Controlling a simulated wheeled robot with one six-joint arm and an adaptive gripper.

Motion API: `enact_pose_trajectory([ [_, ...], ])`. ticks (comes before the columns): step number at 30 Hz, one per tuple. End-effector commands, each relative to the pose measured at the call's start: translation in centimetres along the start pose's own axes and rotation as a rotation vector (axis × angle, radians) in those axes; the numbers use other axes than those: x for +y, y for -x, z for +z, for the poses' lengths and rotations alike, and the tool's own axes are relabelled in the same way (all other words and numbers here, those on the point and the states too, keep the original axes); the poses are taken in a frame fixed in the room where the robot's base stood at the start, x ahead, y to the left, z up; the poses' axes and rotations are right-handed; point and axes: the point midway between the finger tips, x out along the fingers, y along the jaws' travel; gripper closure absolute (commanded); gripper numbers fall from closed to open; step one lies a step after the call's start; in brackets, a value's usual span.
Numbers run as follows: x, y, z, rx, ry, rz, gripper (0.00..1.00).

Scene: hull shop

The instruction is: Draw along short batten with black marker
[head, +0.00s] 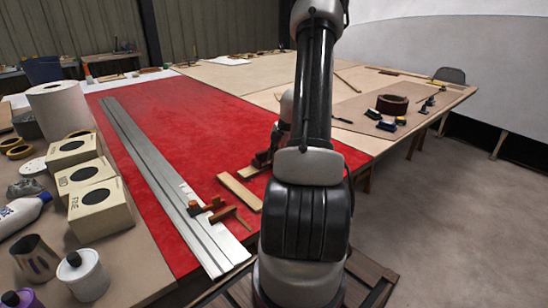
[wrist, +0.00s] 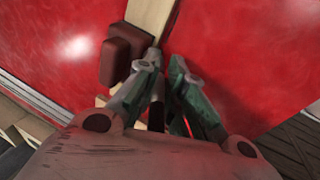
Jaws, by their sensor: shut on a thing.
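The short batten is a pale wooden strip (wrist: 150,14) on the red sheet in the wrist view, running up past my fingers. A dark brown block (wrist: 124,48) sits on or against it, left of my fingertips. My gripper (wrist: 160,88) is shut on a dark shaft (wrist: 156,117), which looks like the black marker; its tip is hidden. I cannot tell whether it touches the sheet. In the head view my arm hides most of my gripper, and a pale strip (head: 240,191) lies to its left on the sheet.
A long metal straightedge (head: 165,180) lies along the red sheet (head: 190,110), with brown clamp-like pieces (head: 215,208) near its close end. Tan boxes (head: 100,207), a white roll (head: 60,108) and bottles crowd the left. Tools lie on the right side of the table (head: 350,105).

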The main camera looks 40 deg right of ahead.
Motion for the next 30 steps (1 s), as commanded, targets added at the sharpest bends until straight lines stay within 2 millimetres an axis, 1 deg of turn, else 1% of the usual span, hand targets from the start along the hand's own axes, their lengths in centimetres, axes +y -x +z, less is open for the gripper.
enact_pose_trajectory([
  [30,-0.3,0.3,2.9,0.001,-0.002,0.000,1.00],
])
